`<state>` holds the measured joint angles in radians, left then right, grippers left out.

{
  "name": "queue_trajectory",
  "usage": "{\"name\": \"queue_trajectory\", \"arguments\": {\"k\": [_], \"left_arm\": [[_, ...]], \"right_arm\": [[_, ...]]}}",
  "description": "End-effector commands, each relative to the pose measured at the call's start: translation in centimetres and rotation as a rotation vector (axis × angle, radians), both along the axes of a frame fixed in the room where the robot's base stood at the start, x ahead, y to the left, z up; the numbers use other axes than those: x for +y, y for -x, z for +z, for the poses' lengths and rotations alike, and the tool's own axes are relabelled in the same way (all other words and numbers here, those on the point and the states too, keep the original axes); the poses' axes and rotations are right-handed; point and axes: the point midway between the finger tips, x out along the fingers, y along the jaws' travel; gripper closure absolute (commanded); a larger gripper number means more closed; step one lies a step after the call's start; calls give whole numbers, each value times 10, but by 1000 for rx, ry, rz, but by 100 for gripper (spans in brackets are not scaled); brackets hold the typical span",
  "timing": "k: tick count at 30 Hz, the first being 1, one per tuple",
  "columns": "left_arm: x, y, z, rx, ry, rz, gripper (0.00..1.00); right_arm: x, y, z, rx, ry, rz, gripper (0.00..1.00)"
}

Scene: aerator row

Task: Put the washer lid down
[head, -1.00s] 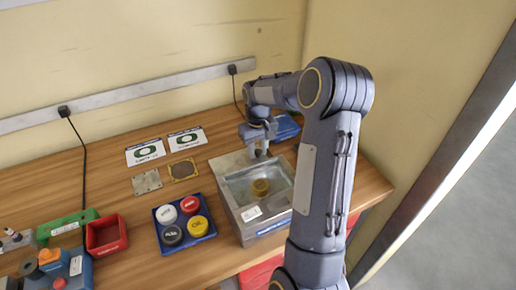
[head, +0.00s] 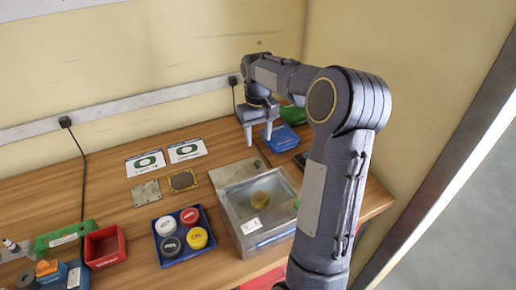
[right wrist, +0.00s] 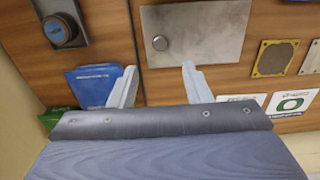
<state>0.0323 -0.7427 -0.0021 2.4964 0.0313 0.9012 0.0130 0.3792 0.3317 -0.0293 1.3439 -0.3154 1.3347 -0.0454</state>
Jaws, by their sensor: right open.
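The washer lid (head: 232,176) is a flat grey metal plate with a small round knob. It lies flat just behind the open washer tank (head: 250,236); I cannot tell whether their edges touch. The lid also shows in the right wrist view (right wrist: 212,28), its knob near one corner. A round yellowish piece (head: 259,199) is inside the tank. My right gripper (head: 259,139) is open and empty, behind the lid and clear of its knob; its spread fingers show in the right wrist view (right wrist: 159,70). My left gripper is not in view.
A blue tray (head: 281,139) and a green one (head: 293,115) stand at the back right, close to my right gripper. A dark unit with a blue knob (right wrist: 62,32) is beside the lid. A blue tray of coloured caps (head: 172,262) and a red bin (head: 105,247) stand left of the tank.

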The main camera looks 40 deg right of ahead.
Motion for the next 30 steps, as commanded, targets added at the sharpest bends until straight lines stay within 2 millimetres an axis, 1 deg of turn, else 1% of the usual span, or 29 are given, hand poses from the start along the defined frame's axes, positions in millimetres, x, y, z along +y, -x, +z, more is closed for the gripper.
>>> {"name": "queue_trajectory", "arguments": {"k": [1,3,8,11,14,17,18,20,21,24,27,30], "left_arm": [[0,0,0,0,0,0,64],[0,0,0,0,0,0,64],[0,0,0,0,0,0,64],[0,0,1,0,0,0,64],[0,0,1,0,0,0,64],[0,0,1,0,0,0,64],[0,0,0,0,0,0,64],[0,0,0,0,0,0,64],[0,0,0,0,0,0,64],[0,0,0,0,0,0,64],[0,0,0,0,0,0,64],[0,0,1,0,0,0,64]], "right_arm": [[0,-1,8,-3,1,0,56],[0,-1,14,-2,1,1,56],[1,0,21,0,-1,1,56],[10,6,28,-24,-9,9,56],[39,25,43,-85,-34,35,56],[84,59,56,-181,-77,70,56],[104,76,59,-224,-98,83,56],[134,102,58,-286,-130,104,56],[152,119,55,-325,-153,115,56],[192,158,42,-408,-204,136,56],[221,187,25,-470,-246,148,56],[238,204,11,-506,-273,151,56]]}}
